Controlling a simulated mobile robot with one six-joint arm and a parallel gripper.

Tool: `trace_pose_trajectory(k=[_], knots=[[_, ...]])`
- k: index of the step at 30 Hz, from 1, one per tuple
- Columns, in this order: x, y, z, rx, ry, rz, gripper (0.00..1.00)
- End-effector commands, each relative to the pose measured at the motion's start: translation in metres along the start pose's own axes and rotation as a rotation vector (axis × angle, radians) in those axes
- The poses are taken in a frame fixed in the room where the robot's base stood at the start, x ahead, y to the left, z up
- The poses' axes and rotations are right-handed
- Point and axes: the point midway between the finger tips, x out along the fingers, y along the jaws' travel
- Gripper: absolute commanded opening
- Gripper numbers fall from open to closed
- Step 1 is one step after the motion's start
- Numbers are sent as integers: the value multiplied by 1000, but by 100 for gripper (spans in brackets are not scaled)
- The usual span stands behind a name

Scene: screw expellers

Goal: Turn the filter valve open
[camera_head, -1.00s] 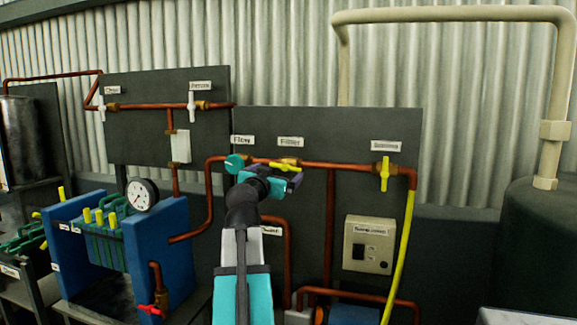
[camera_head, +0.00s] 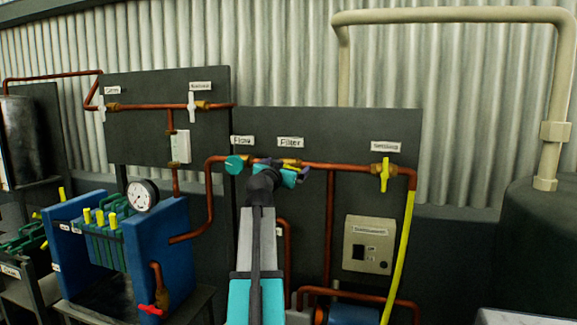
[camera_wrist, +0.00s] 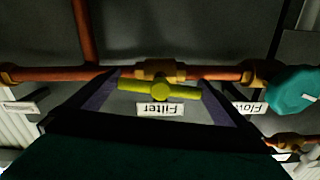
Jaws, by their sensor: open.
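The filter valve's yellow handle (camera_wrist: 160,90) lies lengthwise along the copper pipe in the wrist view, in front of a brass fitting (camera_wrist: 160,70). The label "Filter" (camera_wrist: 158,109) shows upside down by it. In the head view, my gripper (camera_head: 283,168) is at the valve, just below the "Filter" label (camera_head: 290,141), and hides most of the handle. In the wrist view my open fingers stand on either side of the handle, beyond its two ends. I cannot tell whether either finger touches it.
The teal round flow knob (camera_head: 235,164) is close on the left of my gripper. A yellow-handled valve (camera_head: 385,174) is further right on the same pipe (camera_head: 340,166). A switch box (camera_head: 369,244) is below right, and a pressure gauge (camera_head: 142,195) is at left.

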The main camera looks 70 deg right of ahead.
Motion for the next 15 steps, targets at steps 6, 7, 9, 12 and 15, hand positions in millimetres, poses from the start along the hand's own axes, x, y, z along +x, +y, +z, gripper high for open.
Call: trace_pose_trajectory(k=[6, 7, 9, 12, 15], knots=[[20, 0, 0, 0, -2, 1, 100], [21, 0, 0, 0, -2, 1, 100], [24, 0, 0, 0, -1, 1, 100], [26, 0, 0, 0, -1, 0, 100], [26, 0, 0, 0, -1, 0, 100]])
